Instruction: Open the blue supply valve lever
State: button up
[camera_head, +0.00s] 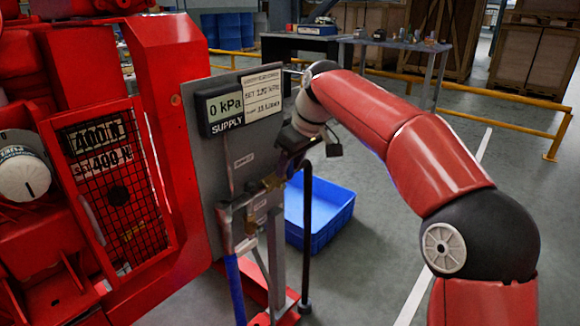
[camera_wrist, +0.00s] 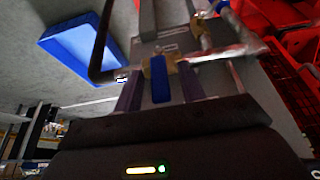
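The blue valve lever (camera_wrist: 160,80) shows in the wrist view as a short blue bar on a brass valve body (camera_wrist: 172,55). My gripper (camera_wrist: 160,88) is open, with one dark finger on each side of the lever and a visible gap on both sides. In the head view my gripper (camera_head: 296,140) is in front of the grey panel (camera_head: 240,160), close to the brass fitting (camera_head: 272,183). The lever is hidden there. The supply display (camera_head: 225,106) on the panel reads 0 kPa.
A black upright pipe (camera_head: 307,235) stands close to the right of the valve, curving over near my gripper. A blue crate (camera_head: 325,212) sits on the floor behind it. The red pumpset frame (camera_head: 170,120) is at the left. Open floor lies to the right.

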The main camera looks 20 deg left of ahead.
jog(key=shift+a+f, duration=0.1)
jog(key=shift+f, duration=0.15)
grip_shut()
